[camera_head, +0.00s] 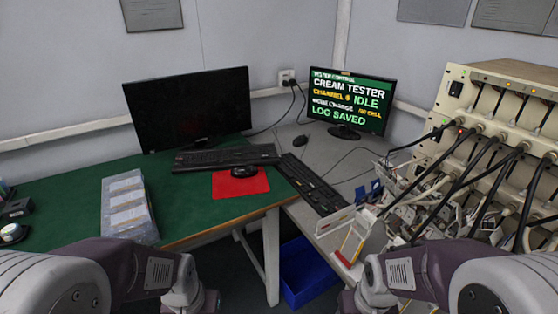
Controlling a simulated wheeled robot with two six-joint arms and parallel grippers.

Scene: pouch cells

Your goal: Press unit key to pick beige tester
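The beige tester (447,93) is a tall rack at the right, with many black cables plugged into its front. A lit monitor (350,101) on the grey desk reads "CREAM TESTER", "CHANNEL 6 IDLE" and "LOG SAVED"; smaller lines are hard to read. A black keyboard (312,185) lies slantwise in front of it. I cannot single out the unit key. My two arms reach in from the bottom left and bottom right, both low and apart from the keyboard. Their grippers are below the picture's edge.
A dark monitor (188,107), a second keyboard (222,158) and a mouse (244,171) on a red mat (232,187) occupy the green table (190,210). Clear-wrapped packs (127,205) stand at its left. A blue bin (306,272) is on the floor. Cables and racks crowd the right.

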